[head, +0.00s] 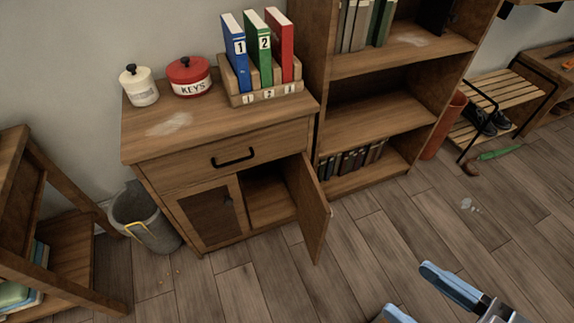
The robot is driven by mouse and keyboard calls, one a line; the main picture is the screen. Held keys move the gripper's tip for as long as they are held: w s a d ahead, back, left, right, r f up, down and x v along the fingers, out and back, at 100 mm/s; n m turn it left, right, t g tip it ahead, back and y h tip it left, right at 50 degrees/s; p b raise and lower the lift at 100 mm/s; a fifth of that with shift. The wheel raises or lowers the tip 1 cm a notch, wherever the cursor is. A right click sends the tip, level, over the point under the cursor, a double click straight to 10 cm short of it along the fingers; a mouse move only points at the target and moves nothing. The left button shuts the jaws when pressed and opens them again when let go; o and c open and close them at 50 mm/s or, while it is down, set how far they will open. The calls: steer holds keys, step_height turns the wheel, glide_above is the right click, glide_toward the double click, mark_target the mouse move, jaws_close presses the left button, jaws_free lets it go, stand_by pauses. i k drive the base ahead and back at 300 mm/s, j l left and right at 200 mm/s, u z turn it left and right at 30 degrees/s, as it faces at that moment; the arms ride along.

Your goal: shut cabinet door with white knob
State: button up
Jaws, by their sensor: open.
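The wooden cabinet (225,155) stands against the wall left of centre. Its right door (309,210) is swung wide open toward the floor in front, showing part of the dark inside. The left door (212,214) is shut and has a small dark knob (228,198). My gripper (422,294), with blue fingertips, is at the lower right, open and empty. It is apart from the open door, to its right and nearer to me; one finger is partly cut off by the frame's bottom edge.
On the cabinet top are a white jar (139,86), a red KEYS tin (189,76) and binders in a rack (264,98). A grey bin (146,218) stands left of the cabinet, a bookshelf (376,113) right. The floor (390,225) between door and gripper is clear.

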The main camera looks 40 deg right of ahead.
mark_target(315, 213)
steer(key=k+l, duration=0.1)
steer(key=l, duration=0.3)
steer(key=k+l+u, duration=0.15)
steer(key=l, duration=0.6)
steer(key=k+l+u, duration=0.15)
steer(key=l, duration=0.2)
steer(key=k+l, duration=0.2)
steer(key=l, duration=0.15)
steer(key=k+l+u, duration=0.15)
steer(key=l, duration=0.2)
steer(key=i+l+z, duration=0.35)
steer(key=j, duration=0.1)
